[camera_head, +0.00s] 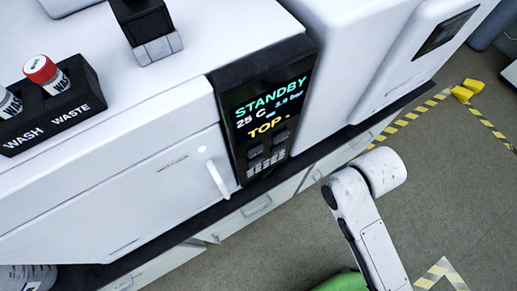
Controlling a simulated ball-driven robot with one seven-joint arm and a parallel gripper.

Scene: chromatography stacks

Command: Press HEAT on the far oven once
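A white oven (110,190) with a closed front door and a pale door handle (216,178) fills the left and middle. Its dark control panel (228,108) has a lit screen (268,108) reading STANDBY, 25 C, a bar value and TOP. Small grey buttons (265,160) sit below the screen. Their labels are too small to read, so I cannot tell which is HEAT. I cannot tell from this view whether this is the far oven. My white arm (365,220) shows at lower right, apart from the panel. My gripper is not in view.
A black holder with WASH and WASTE labels (60,115) carries a red-capped vial (40,70) on top. A black and grey block (148,30) stands behind. Another white unit with a dark display (446,32) stands right. Cabinets run below; floor (440,150) with striped tape lies right.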

